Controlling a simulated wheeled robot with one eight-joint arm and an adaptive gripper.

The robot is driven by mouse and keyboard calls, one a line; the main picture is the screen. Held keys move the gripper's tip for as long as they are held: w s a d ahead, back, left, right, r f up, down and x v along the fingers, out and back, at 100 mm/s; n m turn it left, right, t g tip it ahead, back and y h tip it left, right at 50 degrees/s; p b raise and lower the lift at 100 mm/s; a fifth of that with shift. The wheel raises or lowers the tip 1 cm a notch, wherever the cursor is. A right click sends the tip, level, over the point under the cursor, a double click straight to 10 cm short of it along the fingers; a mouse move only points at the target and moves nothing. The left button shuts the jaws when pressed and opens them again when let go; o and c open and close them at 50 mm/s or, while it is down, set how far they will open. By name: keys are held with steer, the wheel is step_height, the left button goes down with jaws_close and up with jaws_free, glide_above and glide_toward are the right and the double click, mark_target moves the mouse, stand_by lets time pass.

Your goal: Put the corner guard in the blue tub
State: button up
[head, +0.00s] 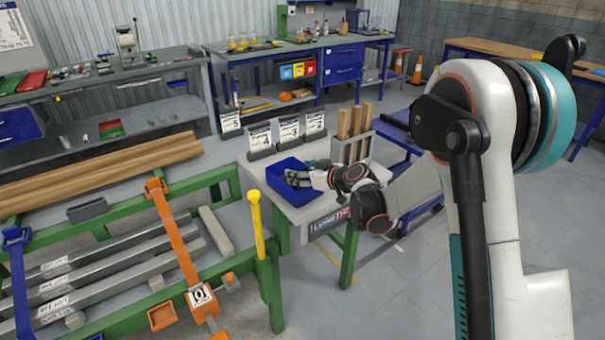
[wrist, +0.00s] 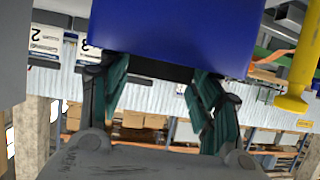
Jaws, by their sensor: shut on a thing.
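The blue tub (head: 258,186) sits on the small grey-topped table. My gripper (head: 296,179) reaches in from the right, with its fingers at or over the tub's right side. In the wrist view, which is upside down, the tub (wrist: 180,28) fills the top middle. The teal fingers of my gripper (wrist: 160,80) are spread around a dark, flat piece, which I take to be the corner guard (wrist: 155,70). Only a narrow strip of it shows between the fingertips, at the tub's edge. I cannot tell whether it touches the tub.
A yellow-capped post (head: 256,225) stands just left of the tub. Number cards (head: 288,131) stand behind it, and a rack of wooden posts (head: 356,135) is at the back right. A green rack with grey bars (head: 110,265) and an orange clamp (head: 178,240) lies at left.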

steer(key=shift+f+b, duration=0.35)
steer(key=shift+f, duration=0.15)
steer(key=o, duration=0.7)
steer(key=shift+r, duration=0.1)
steer(key=shift+r+p, duration=0.2)
steer(key=shift+p, duration=0.1)
steer(key=s+d+r+m+g+h+p, duration=0.1)
steer(key=s+d+r, duration=0.2)
steer(key=s+r, duration=0.35)
steer(key=s+d+r+m+h+p, duration=0.1)
steer(key=s+d+r+p, duration=0.2)
steer(key=s, duration=0.6)
steer(key=s+d+r+m+g+h, duration=0.1)
steer(key=s+d+r, duration=0.35)
steer(key=s, duration=0.25)
steer(key=s+d+m+h, duration=0.2)
steer(key=s+d, duration=0.2)
steer(key=s, duration=0.6)
steer(key=s+d+m+g+h, duration=0.1)
steer(key=s+d+m+h, duration=0.1)
steer(key=s, duration=0.8)
steer(key=shift+s+d+r+m+h, duration=0.2)
steer(key=shift+s+d+m+h, duration=0.15)
steer(key=shift+d+h, duration=0.6)
